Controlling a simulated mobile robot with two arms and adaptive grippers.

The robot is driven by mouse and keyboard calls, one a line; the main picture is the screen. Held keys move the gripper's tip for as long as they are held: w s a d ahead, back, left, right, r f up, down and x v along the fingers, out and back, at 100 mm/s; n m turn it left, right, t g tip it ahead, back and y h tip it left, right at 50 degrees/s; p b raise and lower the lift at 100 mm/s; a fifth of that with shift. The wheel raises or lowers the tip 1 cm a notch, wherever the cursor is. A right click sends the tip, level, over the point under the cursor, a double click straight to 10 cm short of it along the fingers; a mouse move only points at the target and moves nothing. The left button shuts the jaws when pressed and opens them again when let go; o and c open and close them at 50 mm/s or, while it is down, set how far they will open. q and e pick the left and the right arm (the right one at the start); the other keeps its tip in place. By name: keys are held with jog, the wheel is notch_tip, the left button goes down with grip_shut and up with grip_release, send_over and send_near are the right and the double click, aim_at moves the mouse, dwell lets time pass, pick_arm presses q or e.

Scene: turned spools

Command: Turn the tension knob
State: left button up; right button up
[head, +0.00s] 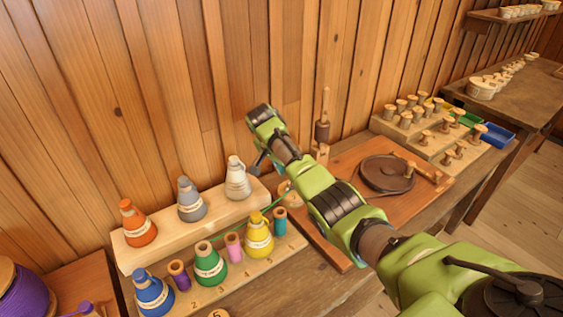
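My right gripper (262,163) is at the end of the green arm that comes in from the lower right. It points down near the left edge of the wooden winder board (335,250), and its fingers are small and partly covered by my arm, so I cannot tell whether it is open or shut. A small pale round wooden piece (284,188) sits just below and right of it, partly hidden; it may be the tension knob, but I cannot be sure. A green thread (262,211) runs from the green cone (210,264) towards this piece. My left gripper is not in view.
Orange (138,225), grey (190,201) and white (237,181) cones stand on a wooden step, with more cones and small spools in front. A dark turntable (386,174) and an upright post (322,130) are on the board. A stepped spool rack (425,130) is beyond.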

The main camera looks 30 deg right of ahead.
jog(key=v, duration=0.6)
jog(key=shift+a+r, duration=0.2)
jog(key=shift+r, duration=0.2)
jog(key=shift+s, duration=0.1)
